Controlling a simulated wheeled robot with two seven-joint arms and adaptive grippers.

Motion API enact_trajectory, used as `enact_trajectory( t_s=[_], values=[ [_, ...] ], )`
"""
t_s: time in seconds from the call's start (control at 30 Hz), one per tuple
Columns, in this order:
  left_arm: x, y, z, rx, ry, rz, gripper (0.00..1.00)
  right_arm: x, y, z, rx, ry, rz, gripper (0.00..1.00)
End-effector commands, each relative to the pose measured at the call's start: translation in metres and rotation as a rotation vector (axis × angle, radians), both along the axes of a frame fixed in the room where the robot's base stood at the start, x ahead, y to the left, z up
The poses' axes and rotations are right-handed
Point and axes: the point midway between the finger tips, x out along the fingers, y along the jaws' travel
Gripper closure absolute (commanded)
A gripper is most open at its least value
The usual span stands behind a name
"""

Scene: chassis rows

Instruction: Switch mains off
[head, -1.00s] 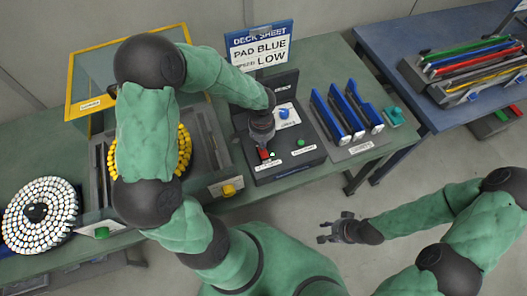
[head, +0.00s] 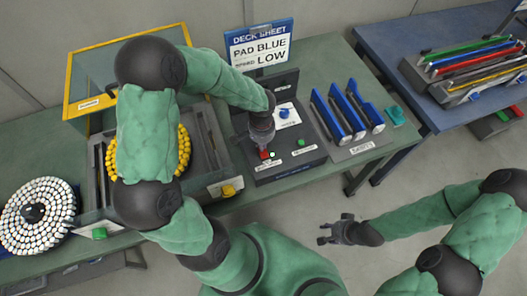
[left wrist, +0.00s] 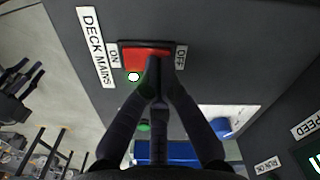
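The red mains rocker switch (left wrist: 142,56) sits in a dark panel, between an ON label (left wrist: 114,55) at left and an OFF label (left wrist: 181,57) at right in the left wrist view. A "DECK MAINS" label (left wrist: 96,46) is beside it. The small lamp (left wrist: 133,76) by the switch is lit. My left gripper (left wrist: 153,62) has its fingertips together, over the OFF-side half of the rocker; I cannot tell whether they touch it. In the head view my left gripper (head: 263,146) is above the control box (head: 292,160). My right gripper (head: 325,233) is apart, away from the bench.
The box also carries a green button (head: 301,142) and a blue knob (head: 284,113). Blue pads in a rack (head: 346,112) stand right of it. A deck with yellow pieces (head: 184,150) is left.

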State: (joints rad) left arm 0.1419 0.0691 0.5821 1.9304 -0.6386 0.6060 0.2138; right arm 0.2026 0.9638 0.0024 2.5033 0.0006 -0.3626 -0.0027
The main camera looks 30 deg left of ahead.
Motion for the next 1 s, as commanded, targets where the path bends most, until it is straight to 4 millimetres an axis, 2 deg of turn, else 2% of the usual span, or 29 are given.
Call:
enact_trajectory(
  t_s=[0.33,1.0],
  values=[
    [0.000,0.000,0.003,0.000,0.001,0.000,1.00,0.000,0.000,0.003,0.000,0.000,0.000,0.60],
    [0.000,0.000,0.049,0.000,0.000,0.000,1.00,0.000,0.000,0.037,0.000,0.000,0.000,0.60]
  ],
)
